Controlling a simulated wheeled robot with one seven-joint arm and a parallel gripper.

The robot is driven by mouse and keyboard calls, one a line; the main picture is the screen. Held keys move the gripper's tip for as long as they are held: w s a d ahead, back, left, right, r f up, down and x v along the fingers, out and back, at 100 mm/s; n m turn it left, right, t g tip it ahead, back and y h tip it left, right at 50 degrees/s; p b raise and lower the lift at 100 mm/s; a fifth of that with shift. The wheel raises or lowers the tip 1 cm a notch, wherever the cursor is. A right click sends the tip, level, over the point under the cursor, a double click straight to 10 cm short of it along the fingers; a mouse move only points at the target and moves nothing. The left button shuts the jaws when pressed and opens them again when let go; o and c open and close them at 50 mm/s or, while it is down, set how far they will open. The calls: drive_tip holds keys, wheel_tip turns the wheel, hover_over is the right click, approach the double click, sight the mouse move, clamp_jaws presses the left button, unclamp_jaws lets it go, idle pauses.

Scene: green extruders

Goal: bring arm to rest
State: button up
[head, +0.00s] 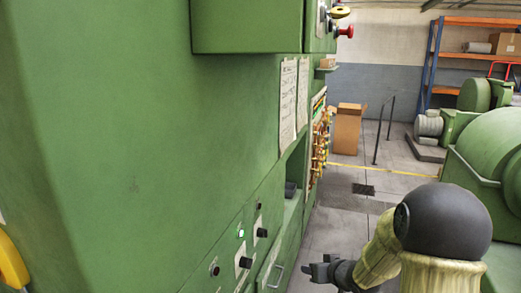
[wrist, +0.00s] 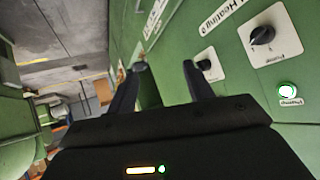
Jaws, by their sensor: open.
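My gripper (head: 318,270) is at the lower middle of the head view, beside the green machine's control face. In the wrist view my gripper (wrist: 165,68) has its two dark fingers spread apart, with nothing between them. My arm bends down from the lower right of the head view, with a dark round joint on top. The green machine panel (head: 140,130) fills the left of the head view. Its black knobs (head: 243,262) and a lit white-green button (head: 241,233) are left of my gripper. The wrist view shows the knob (wrist: 262,35) and the lit button (wrist: 288,91) closer.
A green cabinet box (head: 248,25) with a red knob (head: 346,31) juts out above. Green machinery (head: 490,145) stands at the right. A cardboard box (head: 347,128), railing and orange-blue shelf (head: 432,60) are farther back. The aisle floor (head: 345,205) between the machines is clear.

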drive_tip(key=s+a+m+g+h, duration=0.1)
drive_tip(key=s+g+h, duration=0.2)
drive_tip(key=s, duration=1.9)
drive_tip(key=r+g, duration=0.1)
drive_tip(key=g, duration=0.3)
drive_tip(key=shift+s+m+h, duration=0.3)
drive_tip(key=shift+s+h, duration=0.05)
drive_tip(key=shift+h, duration=0.05)
drive_tip(key=shift+f, duration=0.1)
